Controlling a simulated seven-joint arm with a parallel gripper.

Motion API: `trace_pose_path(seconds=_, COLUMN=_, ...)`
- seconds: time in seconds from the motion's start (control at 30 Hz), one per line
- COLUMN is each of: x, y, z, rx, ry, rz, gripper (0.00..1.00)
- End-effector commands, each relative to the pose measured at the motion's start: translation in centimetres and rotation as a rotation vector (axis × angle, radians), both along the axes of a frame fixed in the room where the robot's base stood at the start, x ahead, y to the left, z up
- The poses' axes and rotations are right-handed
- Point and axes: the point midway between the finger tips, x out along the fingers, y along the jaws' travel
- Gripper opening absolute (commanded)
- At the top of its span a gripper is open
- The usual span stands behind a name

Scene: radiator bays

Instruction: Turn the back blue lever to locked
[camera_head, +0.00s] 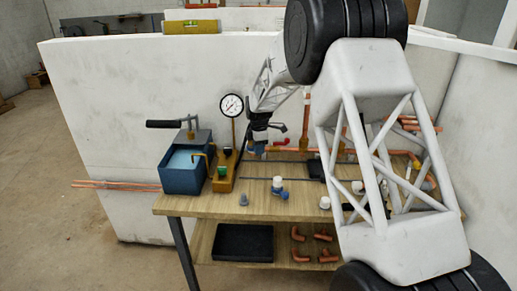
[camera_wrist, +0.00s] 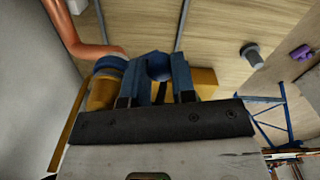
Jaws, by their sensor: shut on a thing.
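In the head view my gripper (camera_head: 258,138) is at the back of the workbench, near the white wall. A blue lever (camera_head: 252,149) shows just under it, partly hidden. In the wrist view my gripper (camera_wrist: 155,80) has its two fingers closed around the blue lever (camera_wrist: 158,66). The lever sits by a brass valve body (camera_wrist: 101,94), which has a copper pipe (camera_wrist: 66,28) at its upper left. The lever's exact angle and the locked mark cannot be made out.
A gauge (camera_head: 231,106) stands on the test pump beside the blue water tank (camera_head: 185,178), left of my gripper. A second blue-handled fitting (camera_head: 281,193) is nearer the front. A red lever (camera_head: 281,142) is just right of my gripper. Copper elbows (camera_head: 298,234) lie on the lower shelf.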

Motion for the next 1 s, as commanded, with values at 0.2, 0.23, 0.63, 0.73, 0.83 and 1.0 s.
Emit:
trace_pose_path(seconds=0.2, x=0.0, y=0.0, z=0.1, rx=0.0, ry=-0.001, rz=0.0, gripper=0.37)
trace_pose_path(seconds=0.23, x=0.0, y=0.0, z=0.1, rx=0.0, ry=-0.001, rz=0.0, gripper=0.41)
trace_pose_path(seconds=0.63, x=0.0, y=0.0, z=0.1, rx=0.0, ry=-0.001, rz=0.0, gripper=0.5)
trace_pose_path(seconds=0.73, x=0.0, y=0.0, z=0.5, rx=0.0, ry=-0.001, rz=0.0, gripper=0.5)
trace_pose_path(seconds=0.83, x=0.0, y=0.0, z=1.2, rx=0.0, ry=-0.001, rz=0.0, gripper=0.5)
trace_pose_path(seconds=1.0, x=0.1, y=0.0, z=3.2, rx=0.001, ry=-0.003, rz=0.0, gripper=0.5)
